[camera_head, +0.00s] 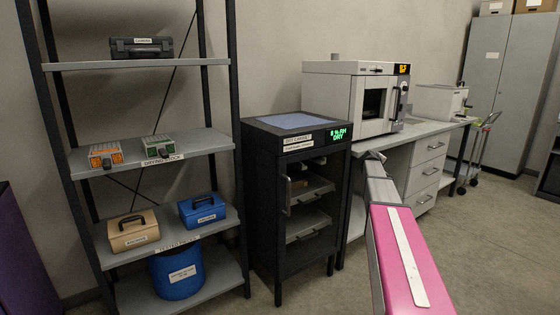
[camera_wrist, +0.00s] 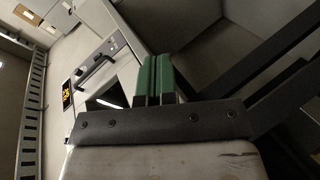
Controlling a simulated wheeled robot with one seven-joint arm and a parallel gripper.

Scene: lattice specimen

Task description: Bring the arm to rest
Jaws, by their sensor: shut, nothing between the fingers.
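My arm, with a pink link, reaches up from the bottom right in the head view. My gripper (camera_head: 374,156) is at its far end, in front of the workbench and to the right of the black dry cabinet (camera_head: 262,165). In the wrist view my gripper (camera_wrist: 156,62) shows its two green fingers side by side, shut with nothing held between them. The cabinet's glass door looks closed, with shelves inside and a green display reading DRY.
A white oven (camera_head: 345,97) stands on the workbench (camera_head: 422,129), with another white device (camera_head: 440,102) beside it. At left, a shelf rack (camera_head: 150,64) holds cases, small boxes and a blue bin (camera_head: 178,272). A trolley (camera_head: 480,150) stands by grey lockers (camera_head: 500,85). Some floor at right is clear.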

